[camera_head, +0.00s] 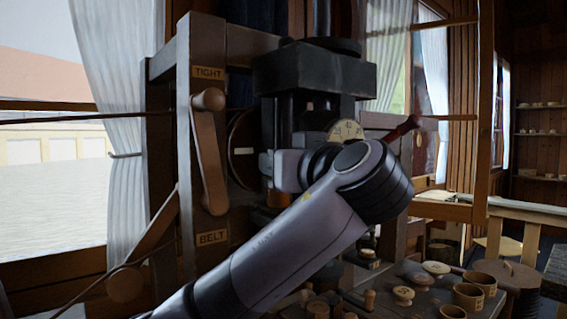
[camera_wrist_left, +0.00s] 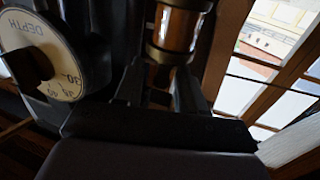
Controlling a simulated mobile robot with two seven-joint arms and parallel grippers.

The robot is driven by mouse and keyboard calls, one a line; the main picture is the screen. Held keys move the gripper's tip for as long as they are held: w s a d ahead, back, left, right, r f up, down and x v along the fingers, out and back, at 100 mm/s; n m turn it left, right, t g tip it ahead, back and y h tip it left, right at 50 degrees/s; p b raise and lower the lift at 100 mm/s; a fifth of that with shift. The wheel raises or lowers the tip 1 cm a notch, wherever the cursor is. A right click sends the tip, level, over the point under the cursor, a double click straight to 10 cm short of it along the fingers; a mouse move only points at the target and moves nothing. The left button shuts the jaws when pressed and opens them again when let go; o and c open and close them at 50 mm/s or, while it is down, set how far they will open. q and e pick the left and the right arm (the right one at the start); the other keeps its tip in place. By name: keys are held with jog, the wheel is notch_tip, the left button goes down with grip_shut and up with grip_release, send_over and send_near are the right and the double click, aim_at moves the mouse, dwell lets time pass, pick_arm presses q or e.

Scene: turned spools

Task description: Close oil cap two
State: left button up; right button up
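A brass-banded oil cup with an amber body (camera_wrist_left: 180,25) stands on the machine in the left wrist view. Its top is cut off by the frame edge, and I cannot make out a cap or read a number on it. My left gripper (camera_wrist_left: 160,75) has its two dark fingers apart, close to the cup's lower brass band. I see no clear grip on the cup. In the head view my left arm crosses in front of the machine (camera_head: 315,72), and its fingers are hidden there. My right gripper is not in view.
A depth dial (camera_wrist_left: 48,62) is close left of my left gripper; it also shows in the head view (camera_head: 345,131). A wooden belt lever (camera_head: 208,150) stands left of my arm. Wooden cups (camera_head: 468,296) and several turned pieces crowd the bench at lower right.

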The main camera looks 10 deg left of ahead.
pick_arm(q)
jog(key=shift+s+d, duration=0.1)
jog(key=b+v, duration=0.2)
jog(key=v, duration=0.5)
dwell(0.4)
